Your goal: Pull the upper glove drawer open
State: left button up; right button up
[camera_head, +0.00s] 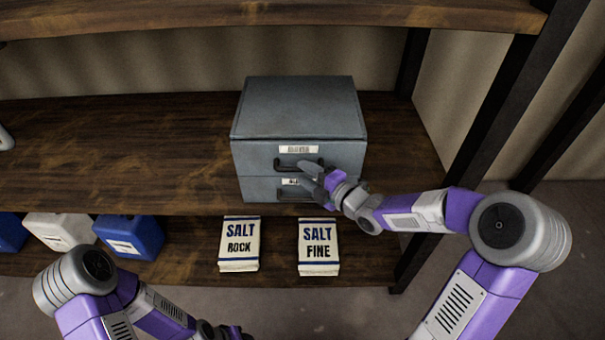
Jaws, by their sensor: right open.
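A grey two-drawer cabinet (298,105) stands on the middle shelf. Its upper drawer (248,158) has a pale label and a dark bar handle (283,165), and looks shut. The lower drawer (258,191) below it also looks shut, its label and handle partly hidden by my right gripper. My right gripper (305,177) is open at the right part of the upper handle, with one finger higher and one lower. I cannot tell whether it touches the handle. My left gripper (232,332) is low at the bottom edge, mostly cut off, away from the cabinet.
Blue and white containers (130,236) stand at the lower left. An upper shelf board (250,15) crosses above. The middle shelf (120,150) left of the cabinet is mostly clear.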

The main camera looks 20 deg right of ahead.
jog(key=shift+x, duration=0.95)
grip_shut()
